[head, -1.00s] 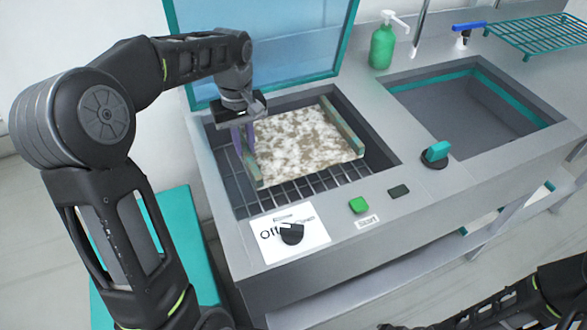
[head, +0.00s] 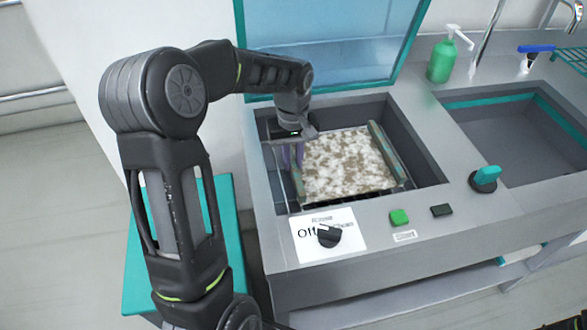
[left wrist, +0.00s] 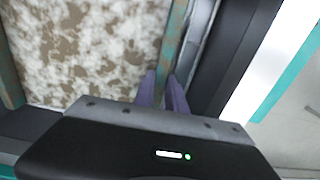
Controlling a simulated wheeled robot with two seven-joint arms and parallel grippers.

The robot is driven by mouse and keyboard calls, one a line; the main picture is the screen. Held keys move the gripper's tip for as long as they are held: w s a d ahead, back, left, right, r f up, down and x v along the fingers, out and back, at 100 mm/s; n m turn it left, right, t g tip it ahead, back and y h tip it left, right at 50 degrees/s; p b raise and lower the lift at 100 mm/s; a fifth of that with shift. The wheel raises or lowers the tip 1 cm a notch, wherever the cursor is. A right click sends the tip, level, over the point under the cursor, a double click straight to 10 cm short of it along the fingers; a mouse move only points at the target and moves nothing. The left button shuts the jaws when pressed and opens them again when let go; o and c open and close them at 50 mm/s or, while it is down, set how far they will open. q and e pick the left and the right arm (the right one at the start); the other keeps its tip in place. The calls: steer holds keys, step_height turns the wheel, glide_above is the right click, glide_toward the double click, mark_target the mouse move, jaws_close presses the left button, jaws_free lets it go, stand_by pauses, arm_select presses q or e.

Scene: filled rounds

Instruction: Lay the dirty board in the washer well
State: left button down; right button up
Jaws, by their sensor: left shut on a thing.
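The dirty board (head: 345,162), mottled white and brown with worn greenish rails at two ends, is inside the washer well (head: 412,138). It looks roughly level, low between the well walls; whether it touches the rack beneath is hidden. My left gripper (head: 293,156) reaches down into the well at the board's left end, with its purple fingers shut on the left rail. In the left wrist view, the fingers (left wrist: 168,90) close on that rail of the board (left wrist: 85,50), close to the well wall. My right gripper is not in view.
The washer's blue lid (head: 330,42) stands open behind the well. In front are a dial (head: 329,236) marked Off and a green button (head: 399,217). To the right are a sink (head: 515,140), a green soap bottle (head: 441,60) and a teal-handled knob (head: 486,178).

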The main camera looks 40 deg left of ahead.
arm_select(q)
steer(key=shift+f, duration=1.95)
steer(key=c, duration=1.4)
jaws_free()
steer(key=shift+o, duration=0.2)
step_height(320, 180, up, 12)
steer(key=shift+r, duration=0.1)
